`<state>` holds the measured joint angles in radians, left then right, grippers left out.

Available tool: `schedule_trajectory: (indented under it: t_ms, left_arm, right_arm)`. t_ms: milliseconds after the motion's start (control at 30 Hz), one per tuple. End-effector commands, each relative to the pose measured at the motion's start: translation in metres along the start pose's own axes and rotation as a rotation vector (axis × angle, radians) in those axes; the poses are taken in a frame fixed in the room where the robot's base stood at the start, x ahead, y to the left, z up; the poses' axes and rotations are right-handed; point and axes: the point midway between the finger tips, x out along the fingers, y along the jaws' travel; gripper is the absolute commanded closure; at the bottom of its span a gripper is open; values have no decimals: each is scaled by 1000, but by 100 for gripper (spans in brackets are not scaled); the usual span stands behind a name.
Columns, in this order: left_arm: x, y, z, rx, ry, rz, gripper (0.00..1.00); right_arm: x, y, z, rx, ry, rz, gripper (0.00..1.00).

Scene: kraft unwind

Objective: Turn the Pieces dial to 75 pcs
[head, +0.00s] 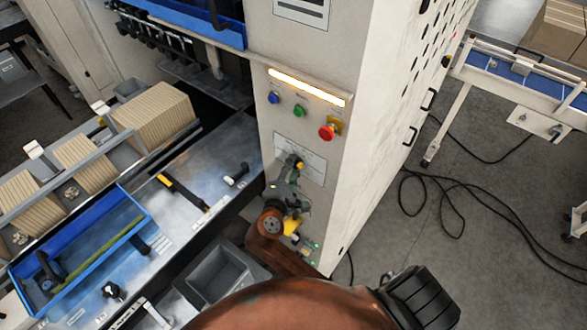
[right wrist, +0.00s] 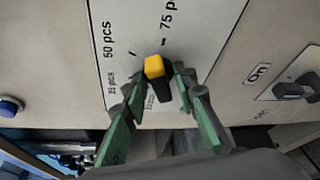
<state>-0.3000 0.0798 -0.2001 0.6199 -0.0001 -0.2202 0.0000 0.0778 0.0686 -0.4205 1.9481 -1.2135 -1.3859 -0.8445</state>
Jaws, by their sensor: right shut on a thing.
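The Pieces dial (right wrist: 155,68) is a black knob with a yellow end on a white label panel (right wrist: 205,25) of the machine. In the right wrist view its yellow end points up, roughly between the 50 pcs and 75 pcs marks; I cannot tell the exact setting. My right gripper (right wrist: 160,82) has its green fingers on both sides of the knob, shut on it. In the head view the right gripper (head: 290,182) is at the panel on the machine's front, and the dial's yellow end (head: 299,164) shows beside it. My left gripper is not in view.
An On switch (right wrist: 295,90) sits right of the panel, and a blue button (right wrist: 10,106) to the left. Above the panel are a green button (head: 299,110) and a red button (head: 327,133). A grey bin (head: 240,280) stands below left. Cables lie on the right floor.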

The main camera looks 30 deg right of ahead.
Motion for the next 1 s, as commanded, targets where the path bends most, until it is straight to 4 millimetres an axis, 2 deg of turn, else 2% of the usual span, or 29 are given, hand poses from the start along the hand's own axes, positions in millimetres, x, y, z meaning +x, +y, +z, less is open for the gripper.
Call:
schedule_trajectory:
  t_ms: [600, 1000]
  left_arm:
    - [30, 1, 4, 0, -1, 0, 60]
    - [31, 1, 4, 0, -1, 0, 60]
  right_arm:
    - [0, -3, -1, 141, 1, 57, 98]
    - [0, -1, 0, 154, 1, 62, 98]
